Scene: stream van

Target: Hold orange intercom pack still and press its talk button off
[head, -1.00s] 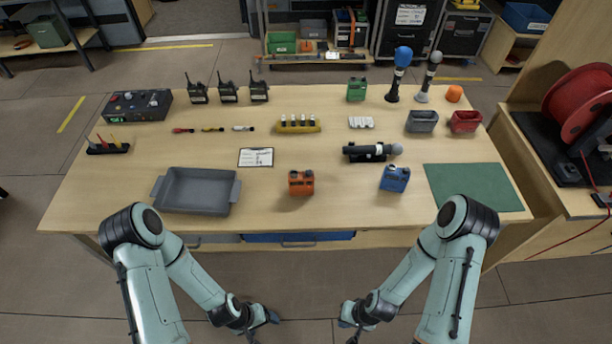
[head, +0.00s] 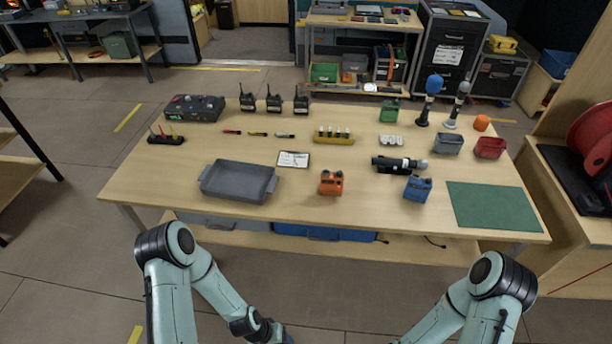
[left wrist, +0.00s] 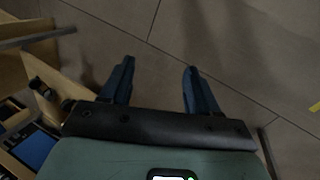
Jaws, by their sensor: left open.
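The orange intercom pack (head: 331,183) stands upright near the front edge of the table, with dark knobs on top. Its talk button is too small to tell. Both of my arms hang low in front of the table, well away from the pack. My left gripper (left wrist: 158,88) is open and empty over the bare floor in the left wrist view; in the head view it is cut off at the bottom edge. My right gripper is below the head view, out of sight.
A grey tray (head: 238,196) lies left of the pack on the table (head: 370,208). The table around the pack is bare.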

